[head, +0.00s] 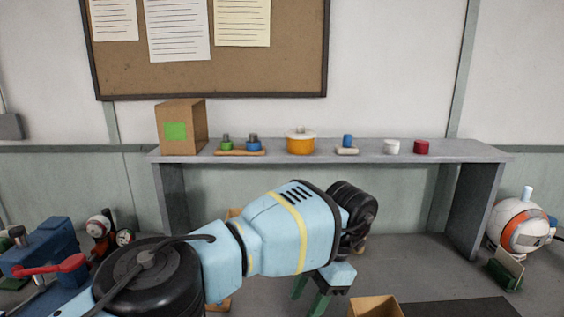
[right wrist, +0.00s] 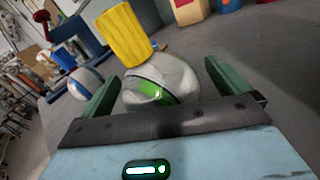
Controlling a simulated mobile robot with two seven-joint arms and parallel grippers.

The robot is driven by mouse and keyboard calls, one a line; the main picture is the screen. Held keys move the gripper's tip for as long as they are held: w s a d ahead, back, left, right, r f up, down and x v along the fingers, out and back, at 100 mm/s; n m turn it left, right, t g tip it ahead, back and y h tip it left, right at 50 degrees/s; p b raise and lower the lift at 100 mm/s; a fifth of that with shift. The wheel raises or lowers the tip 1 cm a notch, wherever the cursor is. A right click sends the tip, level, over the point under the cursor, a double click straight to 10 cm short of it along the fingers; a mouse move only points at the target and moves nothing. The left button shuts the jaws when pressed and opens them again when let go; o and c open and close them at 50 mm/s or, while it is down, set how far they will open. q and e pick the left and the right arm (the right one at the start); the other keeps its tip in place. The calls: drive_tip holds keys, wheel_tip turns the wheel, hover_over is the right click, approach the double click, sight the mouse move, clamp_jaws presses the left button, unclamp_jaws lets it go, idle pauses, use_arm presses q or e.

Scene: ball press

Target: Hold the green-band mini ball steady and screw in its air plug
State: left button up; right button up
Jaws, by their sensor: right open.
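In the right wrist view the mini ball (right wrist: 178,78), pale grey with a green band (right wrist: 150,84), lies between the two green fingers of my right gripper (right wrist: 158,82). These fingers stand apart. I cannot tell whether either touches the ball. A ribbed yellow cylinder (right wrist: 124,35) stands over the top of the ball; I cannot tell whether it is the air plug. In the head view my left gripper (head: 310,297) points down at the bottom centre. Its fingertips are near the lower edge, and their grip is unclear. The green-band ball is not visible in the head view.
A blue press (head: 40,250) with a red lever stands at the left. A grey shelf (head: 400,150) holds a cardboard box (head: 181,130), an orange pot (head: 300,144) and several small caps. An orange-banded ball (head: 520,224) stands at the right. An open carton (head: 374,307) sits at the bottom.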

drive_tip(key=v, duration=1.2)
drive_tip(key=shift+s, duration=0.1)
